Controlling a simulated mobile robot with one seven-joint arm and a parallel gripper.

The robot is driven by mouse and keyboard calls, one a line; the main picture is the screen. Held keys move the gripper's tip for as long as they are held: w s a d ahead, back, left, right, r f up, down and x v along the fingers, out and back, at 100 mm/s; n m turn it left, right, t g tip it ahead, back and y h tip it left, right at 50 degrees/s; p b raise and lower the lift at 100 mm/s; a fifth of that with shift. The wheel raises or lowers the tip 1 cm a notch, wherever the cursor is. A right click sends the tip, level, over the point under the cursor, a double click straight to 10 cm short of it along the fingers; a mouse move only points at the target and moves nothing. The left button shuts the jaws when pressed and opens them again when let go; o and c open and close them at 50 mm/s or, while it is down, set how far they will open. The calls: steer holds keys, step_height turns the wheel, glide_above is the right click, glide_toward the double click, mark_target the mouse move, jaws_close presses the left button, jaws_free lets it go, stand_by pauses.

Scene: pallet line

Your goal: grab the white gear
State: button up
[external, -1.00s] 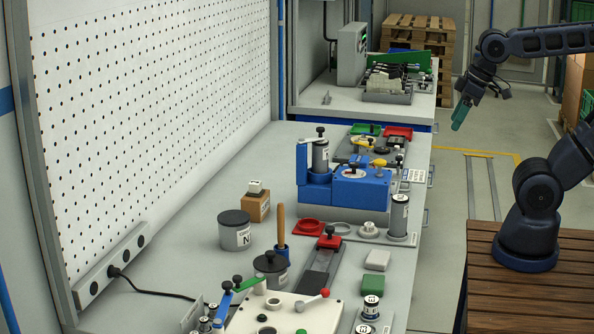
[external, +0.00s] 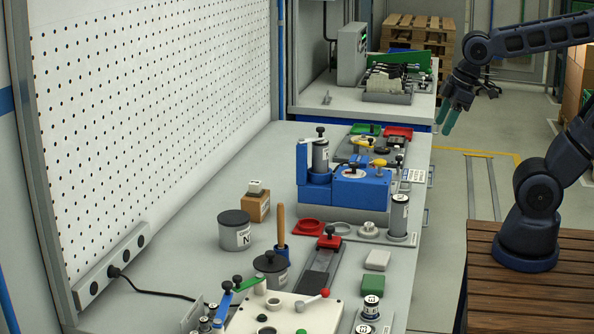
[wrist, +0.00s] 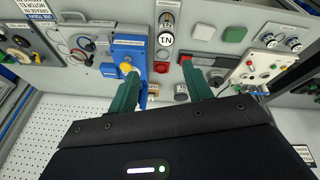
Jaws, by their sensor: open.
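The white gear (external: 369,229) appears as a small pale stepped round piece on the grey bench, left of the labelled cylinder (external: 399,214). My gripper (external: 446,116) is open and empty, with green fingers pointing down. It is high and well apart from the gear, toward the far right of the bench. Its two fingers also show in the wrist view (wrist: 159,71).
A blue fixture (external: 362,190) stands behind the gear. Clear floor lies right of the bench.

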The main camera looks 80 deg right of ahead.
steer(key=w+f+n+g, duration=0.2)
steer(key=w+f+n, duration=0.6)
steer(key=w+n, duration=0.35)
steer(key=n+g, duration=0.2)
steer(key=n, duration=0.9)
glide_above(369, 224)
step_height(369, 224, down, 12)
steer(key=r, duration=0.1)
steer(key=shift+s+d+f, duration=0.1)
steer(key=shift+s+f, duration=0.1)
steer(key=shift+f, duration=1.3)
steer(key=shift+s+d+f, duration=0.1)
steer(key=shift+s+f, duration=0.05)
steer(key=shift+f, duration=1.3)
steer(key=shift+w+a+f, duration=0.1)
steer(key=shift+w+f, duration=0.05)
steer(key=shift+f, duration=1.2)
steer(key=shift+w+a+f, duration=0.1)
steer(key=shift+w+f, duration=0.05)
steer(key=shift+f, duration=1.15)
steer(key=c, duration=1.1)
